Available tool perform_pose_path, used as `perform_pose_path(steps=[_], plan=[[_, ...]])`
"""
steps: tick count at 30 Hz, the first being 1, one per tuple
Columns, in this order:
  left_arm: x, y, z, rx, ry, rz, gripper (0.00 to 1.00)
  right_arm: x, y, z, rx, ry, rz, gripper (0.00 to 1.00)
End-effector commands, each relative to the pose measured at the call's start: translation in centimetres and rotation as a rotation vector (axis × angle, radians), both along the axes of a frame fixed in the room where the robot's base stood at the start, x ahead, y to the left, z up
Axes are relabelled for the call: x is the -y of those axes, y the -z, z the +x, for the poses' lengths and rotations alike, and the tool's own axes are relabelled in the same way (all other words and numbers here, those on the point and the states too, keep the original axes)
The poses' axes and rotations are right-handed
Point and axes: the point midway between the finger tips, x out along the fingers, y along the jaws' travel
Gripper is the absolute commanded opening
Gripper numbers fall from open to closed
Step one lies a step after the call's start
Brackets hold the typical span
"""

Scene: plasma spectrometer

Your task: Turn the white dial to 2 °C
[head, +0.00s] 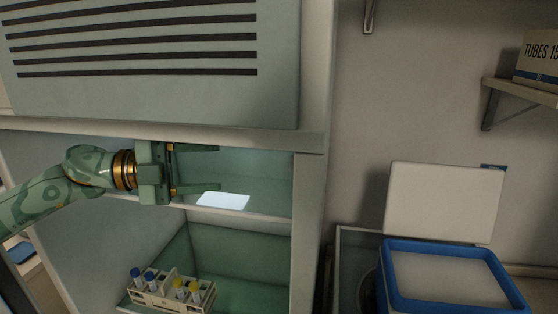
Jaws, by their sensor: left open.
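I see no white dial that I can make out in the head view. My left gripper (217,168) is open and empty, its two fingers pointing right, one above the other. It is at the upper opening of a pale grey-green cabinet (310,200), below the slotted panel. Just below its lower finger, a bright white flat patch (223,201) shows at the shelf; I cannot tell what it is. My right gripper is out of view.
A rack (150,296) with blue-capped and yellow-capped tubes stands in the lower compartment. A slotted panel (150,90) hangs above the gripper. At right are a blue-rimmed box (395,285) with a raised white lid (440,203) and a shelf with a tube box (538,58).

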Motion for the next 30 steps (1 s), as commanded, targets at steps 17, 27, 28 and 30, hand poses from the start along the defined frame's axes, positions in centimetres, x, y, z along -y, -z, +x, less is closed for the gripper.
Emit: perform_pose_path(steps=[17,27,28,30], plan=[[12.5,0.3,2.3,0.0,0.001,-0.001,0.52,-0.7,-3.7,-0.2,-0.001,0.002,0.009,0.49],[13.5,0.6,2.5,0.001,-0.001,-0.001,0.52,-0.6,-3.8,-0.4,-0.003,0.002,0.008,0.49],[13.5,0.6,2.5,0.001,-0.001,-0.001,0.52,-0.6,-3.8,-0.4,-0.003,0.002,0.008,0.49],[13.5,0.6,2.5,0.001,-0.001,-0.001,0.46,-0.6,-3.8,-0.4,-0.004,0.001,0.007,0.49]])
